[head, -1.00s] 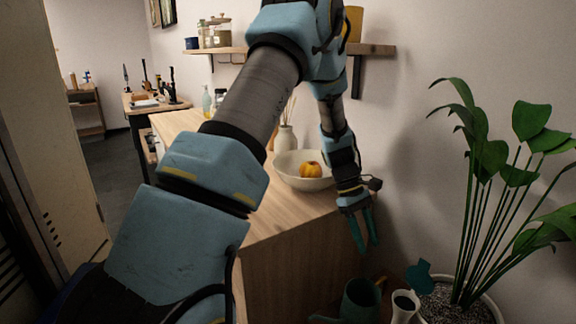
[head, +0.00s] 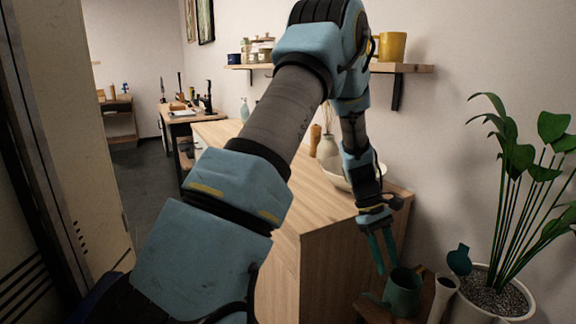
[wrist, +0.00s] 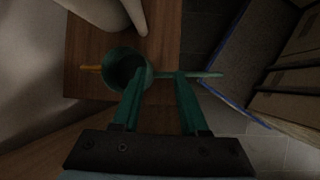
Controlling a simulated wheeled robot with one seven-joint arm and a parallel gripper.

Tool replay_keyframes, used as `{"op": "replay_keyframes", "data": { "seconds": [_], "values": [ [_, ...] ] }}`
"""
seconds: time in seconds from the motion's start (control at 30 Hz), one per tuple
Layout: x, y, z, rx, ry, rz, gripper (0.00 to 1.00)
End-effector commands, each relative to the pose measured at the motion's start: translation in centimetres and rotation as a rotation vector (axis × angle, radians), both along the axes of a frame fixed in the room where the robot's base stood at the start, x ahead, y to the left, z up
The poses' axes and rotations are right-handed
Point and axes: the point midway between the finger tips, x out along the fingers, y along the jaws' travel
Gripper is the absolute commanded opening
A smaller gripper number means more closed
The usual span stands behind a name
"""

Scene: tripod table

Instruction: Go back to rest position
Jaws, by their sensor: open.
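My gripper (head: 382,252) hangs pointing down just past the right end of the wooden counter, with its two green fingers apart and nothing between them. In the wrist view my gripper (wrist: 158,82) is also open and empty. A green watering can (head: 402,292) stands below the fingertips on a low wooden table. In the wrist view the watering can (wrist: 112,66) lies beyond the fingers, apparently below them, partly covered by the left finger.
The wooden counter (head: 325,240) is close on the left of my gripper, with a white bowl (head: 340,172) partly hidden behind my arm. A shelf with a yellow mug (head: 392,46) is above. A potted plant (head: 505,298) and a white vase (head: 441,297) stand at right.

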Motion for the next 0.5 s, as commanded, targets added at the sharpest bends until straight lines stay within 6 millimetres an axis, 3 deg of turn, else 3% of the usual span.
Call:
{"op": "replay_keyframes", "data": {
  "seconds": [0.37,0.5],
  "values": [
    [0.9,5.4,3.1,0.013,-0.116,-0.060,0.43],
    [1.1,8.6,4.8,0.025,-0.184,-0.101,0.43]
  ]
}}
